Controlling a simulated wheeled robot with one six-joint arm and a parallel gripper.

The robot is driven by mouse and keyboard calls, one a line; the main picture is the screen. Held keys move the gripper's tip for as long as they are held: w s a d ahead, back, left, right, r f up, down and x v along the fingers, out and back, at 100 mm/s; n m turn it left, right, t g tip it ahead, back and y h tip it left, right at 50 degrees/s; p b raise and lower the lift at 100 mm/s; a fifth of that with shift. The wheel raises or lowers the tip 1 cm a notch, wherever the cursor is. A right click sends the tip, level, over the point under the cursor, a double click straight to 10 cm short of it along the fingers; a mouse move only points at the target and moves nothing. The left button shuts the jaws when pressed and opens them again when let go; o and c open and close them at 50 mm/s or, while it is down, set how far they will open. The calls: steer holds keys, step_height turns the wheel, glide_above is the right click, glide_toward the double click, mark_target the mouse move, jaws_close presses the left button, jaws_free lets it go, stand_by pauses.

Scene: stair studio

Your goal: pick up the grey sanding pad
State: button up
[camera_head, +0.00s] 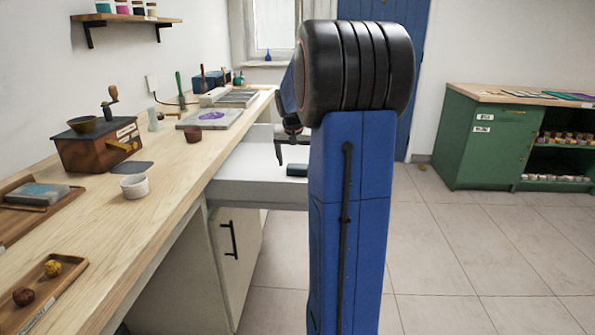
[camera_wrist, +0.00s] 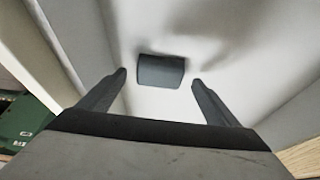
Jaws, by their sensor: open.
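A small dark grey pad (camera_wrist: 160,71) lies on a white surface in the wrist view, ahead of and between my two fingertips. It also shows in the head view as a small dark block (camera_head: 297,170) on the white lower surface (camera_head: 245,178), partly hidden by my arm. My gripper (camera_wrist: 159,77) is open and empty, its fingers apart on either side of the pad's line. In the head view my gripper (camera_head: 292,150) hangs above the white surface near the pad. Contact between them does not show.
A long wooden counter (camera_head: 185,165) runs along the left with a coffee-mill-like box (camera_head: 98,148), a white ramekin (camera_head: 134,187), a slab (camera_head: 209,118) and trays. A cabinet door (camera_head: 238,250) is below. A green cabinet (camera_head: 485,145) stands right. The tiled floor is clear.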

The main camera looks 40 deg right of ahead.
mark_target(297, 166)
steer(key=x, duration=0.3)
steer(key=shift+r, duration=0.1)
steer(key=c, duration=1.1)
steer(key=shift+c, duration=0.2)
step_height(297, 166, up, 18)
steer(key=o, duration=0.5)
steer(key=c, duration=0.4)
steer(key=shift+s+a, duration=0.1)
